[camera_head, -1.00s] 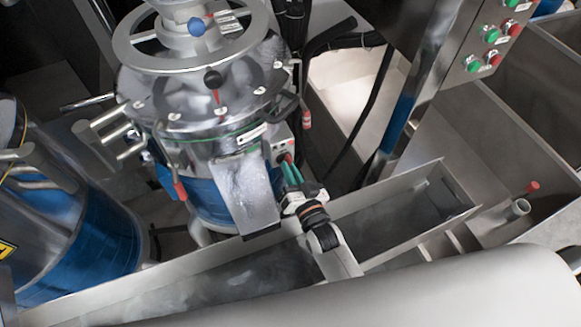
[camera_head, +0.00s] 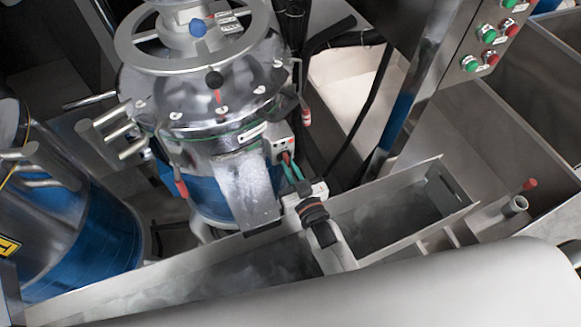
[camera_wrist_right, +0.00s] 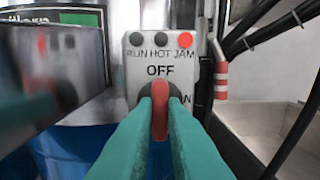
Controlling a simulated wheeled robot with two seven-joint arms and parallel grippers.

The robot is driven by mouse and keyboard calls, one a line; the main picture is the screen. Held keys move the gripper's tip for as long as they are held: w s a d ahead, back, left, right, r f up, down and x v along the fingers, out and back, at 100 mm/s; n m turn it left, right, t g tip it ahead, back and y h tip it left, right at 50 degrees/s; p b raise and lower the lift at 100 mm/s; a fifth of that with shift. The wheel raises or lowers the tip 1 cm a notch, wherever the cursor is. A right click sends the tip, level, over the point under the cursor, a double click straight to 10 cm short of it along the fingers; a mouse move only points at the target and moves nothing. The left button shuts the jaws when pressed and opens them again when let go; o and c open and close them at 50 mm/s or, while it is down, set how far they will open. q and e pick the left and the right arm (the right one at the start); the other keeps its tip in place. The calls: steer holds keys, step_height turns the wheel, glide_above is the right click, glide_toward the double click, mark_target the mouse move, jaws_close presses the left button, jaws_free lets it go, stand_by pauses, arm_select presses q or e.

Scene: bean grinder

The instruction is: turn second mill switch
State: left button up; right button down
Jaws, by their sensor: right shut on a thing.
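The mill (camera_head: 215,135) is a steel and blue machine with a handwheel on top, left of centre in the head view. Its small grey switch box (camera_head: 282,143) sits on its right side. In the right wrist view the switch box (camera_wrist_right: 136,52) carries RUN, HOT and JAM lamps; the JAM lamp is lit red. The red switch knob (camera_wrist_right: 160,108) stands about upright under the OFF label, with an ON label partly hidden at right. My right gripper (camera_head: 288,164) is shut on the knob, its green fingers (camera_wrist_right: 160,118) on both sides. My left gripper is not in view.
A sloping metal chute (camera_head: 245,190) stands just left of my right gripper. A steel trough (camera_head: 400,210) runs below it. A second blue drum (camera_head: 85,235) is at left. A post with green and red buttons (camera_head: 487,35) is at upper right.

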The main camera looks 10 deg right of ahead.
steer(key=c, duration=1.5)
jaws_free()
steer(key=s, duration=0.4)
steer(key=s+d+b, duration=0.1)
steer(key=s, duration=0.3)
steer(key=s+d+b, duration=0.1)
steer(key=s, duration=0.2)
steer(key=shift+s+d, duration=0.15)
steer(key=shift+s, duration=0.25)
